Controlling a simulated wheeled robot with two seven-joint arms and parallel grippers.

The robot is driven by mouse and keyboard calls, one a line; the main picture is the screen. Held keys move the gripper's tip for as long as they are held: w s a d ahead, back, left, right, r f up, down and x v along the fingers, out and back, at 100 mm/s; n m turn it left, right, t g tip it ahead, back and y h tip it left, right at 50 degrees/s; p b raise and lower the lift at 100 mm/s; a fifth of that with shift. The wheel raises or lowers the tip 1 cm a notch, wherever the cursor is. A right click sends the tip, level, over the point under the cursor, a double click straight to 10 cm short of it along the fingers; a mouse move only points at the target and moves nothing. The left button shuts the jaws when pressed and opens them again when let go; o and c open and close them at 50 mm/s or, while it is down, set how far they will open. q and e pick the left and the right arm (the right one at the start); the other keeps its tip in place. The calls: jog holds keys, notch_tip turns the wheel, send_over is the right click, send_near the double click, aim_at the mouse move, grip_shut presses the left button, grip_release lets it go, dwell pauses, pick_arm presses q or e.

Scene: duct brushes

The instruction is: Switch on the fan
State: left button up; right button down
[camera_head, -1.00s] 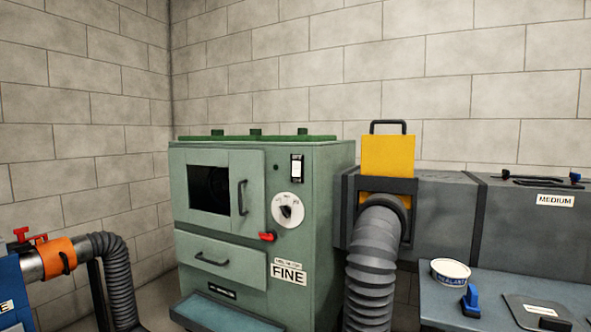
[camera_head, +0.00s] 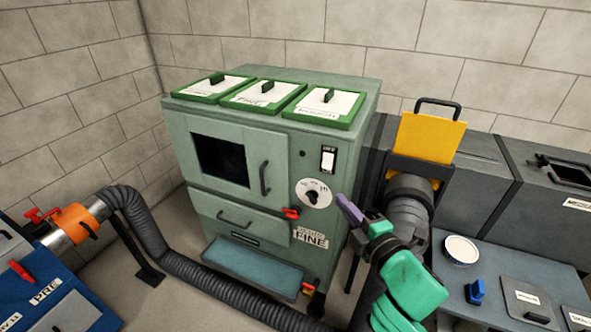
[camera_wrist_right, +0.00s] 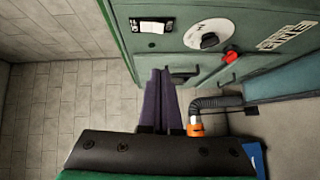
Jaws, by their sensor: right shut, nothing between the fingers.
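The fan machine is a green cabinet (camera_head: 340,240) marked FINE against the back wall. A white rocker switch (camera_head: 328,160) on a dark plate sits high on its front, right of the door; it also shows in the right wrist view (camera_wrist_right: 151,26). A round white dial (camera_head: 314,193) with a black knob is below it. A small dark round spot (camera_head: 302,153) is left of the switch. My right gripper (camera_head: 345,204) is shut and empty, below and right of the switch and apart from it. Its purple fingers (camera_wrist_right: 160,76) point at the cabinet. My left gripper is out of view.
A yellow plate (camera_head: 430,137) with a handle stands at the grey duct, behind my right arm. A red latch (camera_head: 291,213) is below the dial. A white tub (camera_head: 461,250) and blue clip stand on the side table. A black hose runs along the floor.

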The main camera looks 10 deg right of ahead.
jog(key=p, duration=0.2)
send_near(322, 167)
jog(key=w+a, duration=0.2)
jog(key=a, duration=0.1)
jog(key=w, duration=0.1)
jog(key=w+d, duration=0.1)
jog(key=w+d+p, duration=0.1)
jog(key=shift+w+f, duration=0.15)
jog(key=shift+w, duration=0.2)
jog(key=shift+a, duration=0.1)
